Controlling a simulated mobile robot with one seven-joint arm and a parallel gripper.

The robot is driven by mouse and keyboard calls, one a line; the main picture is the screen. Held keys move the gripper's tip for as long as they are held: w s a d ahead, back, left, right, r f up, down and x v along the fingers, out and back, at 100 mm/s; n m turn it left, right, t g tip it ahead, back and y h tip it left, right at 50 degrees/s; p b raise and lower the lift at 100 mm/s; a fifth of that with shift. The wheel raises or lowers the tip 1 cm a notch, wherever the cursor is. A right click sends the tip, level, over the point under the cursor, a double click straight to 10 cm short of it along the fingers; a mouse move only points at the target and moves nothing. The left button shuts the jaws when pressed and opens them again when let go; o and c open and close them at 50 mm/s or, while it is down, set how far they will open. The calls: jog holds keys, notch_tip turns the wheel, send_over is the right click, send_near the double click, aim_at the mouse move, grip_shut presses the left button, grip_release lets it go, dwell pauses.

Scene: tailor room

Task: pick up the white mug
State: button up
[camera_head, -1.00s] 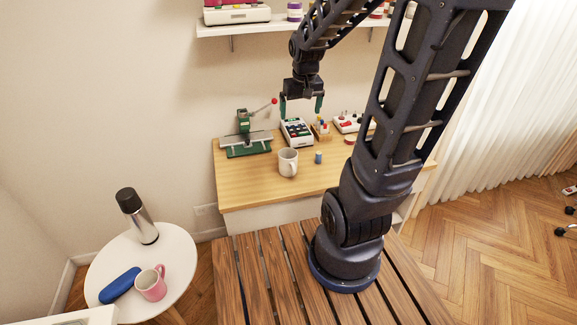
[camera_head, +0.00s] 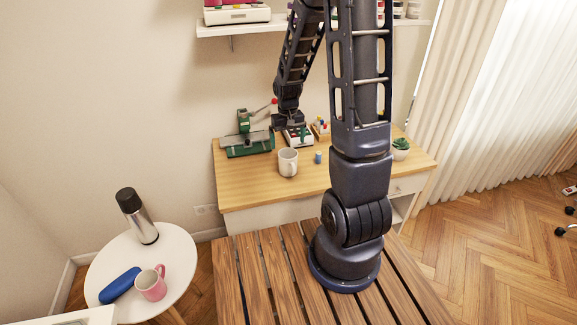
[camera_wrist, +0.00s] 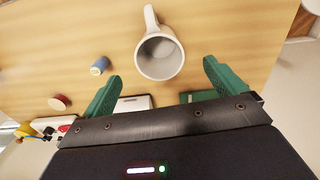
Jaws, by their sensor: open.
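The white mug (camera_head: 288,162) stands upright on the wooden desk (camera_head: 240,183), near its middle. In the wrist view the mug (camera_wrist: 160,55) shows its open, empty mouth, with its handle pointing up in the picture. My gripper has two green fingers (camera_wrist: 158,88) spread wide, with nothing between them. The mug lies just beyond the fingertips, roughly centred between them and not visibly touched. In the head view my gripper (camera_head: 290,140) is above the back of the desk, behind the mug, and its fingers are hard to make out.
A blue thread spool (camera_head: 318,157) stands close to the mug's right. A green press (camera_head: 247,142) is at the desk's back left, and a card terminal (camera_head: 300,138) is behind the mug. A pink mug (camera_head: 151,284) stands on the round side table (camera_head: 185,255).

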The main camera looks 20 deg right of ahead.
aim_at(290, 165)
jog(key=shift+d+f, duration=0.15)
jog(key=shift+f, duration=4.6)
jog(key=c, duration=1.3)
jog(key=shift+o, duration=0.2)
jog(key=shift+r, duration=0.15)
